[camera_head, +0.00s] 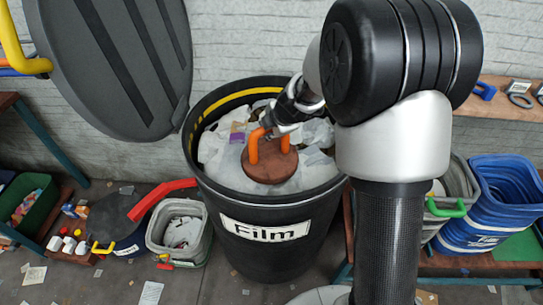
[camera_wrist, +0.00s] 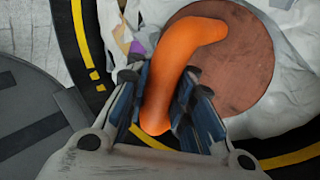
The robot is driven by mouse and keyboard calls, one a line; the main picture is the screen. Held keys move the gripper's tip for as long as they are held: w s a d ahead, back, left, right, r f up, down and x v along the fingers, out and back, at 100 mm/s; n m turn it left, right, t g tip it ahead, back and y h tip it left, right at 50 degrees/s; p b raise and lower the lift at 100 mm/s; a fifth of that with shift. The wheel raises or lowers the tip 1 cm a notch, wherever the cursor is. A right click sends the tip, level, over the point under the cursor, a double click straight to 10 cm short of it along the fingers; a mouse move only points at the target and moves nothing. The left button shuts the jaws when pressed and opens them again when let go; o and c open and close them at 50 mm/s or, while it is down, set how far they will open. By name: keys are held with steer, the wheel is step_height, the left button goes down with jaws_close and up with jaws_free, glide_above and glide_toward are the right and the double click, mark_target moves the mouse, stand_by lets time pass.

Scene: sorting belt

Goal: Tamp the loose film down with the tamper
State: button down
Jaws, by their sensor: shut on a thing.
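The tamper is a round brown disc (camera_head: 271,163) with an orange handle (camera_head: 254,146). It is inside the black barrel labelled Film (camera_head: 265,232), and its disc appears to rest on the white, crumpled loose film (camera_head: 216,146). My gripper (camera_head: 270,126) is over the barrel, shut on the orange handle. In the wrist view the handle (camera_wrist: 165,95) stands between the two fingers, with the brown disc (camera_wrist: 225,60) beyond it. The film's surface under the disc is hidden. The barrel's black lid (camera_head: 115,60) is tilted up at the back left.
A grey bin (camera_head: 180,232) with a red handle stands left of the barrel. Blue stacked crates (camera_head: 503,200) are at the right. A green bin (camera_head: 28,205) and small loose items are at the far left. Paper scraps lie on the floor.

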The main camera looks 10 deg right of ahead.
steer(key=shift+s+f, duration=0.2)
steer(key=shift+f, duration=0.4)
steer(key=shift+w+r+p, duration=0.2)
steer(key=shift+r+p, duration=1.3)
steer(key=shift+r, duration=1.1)
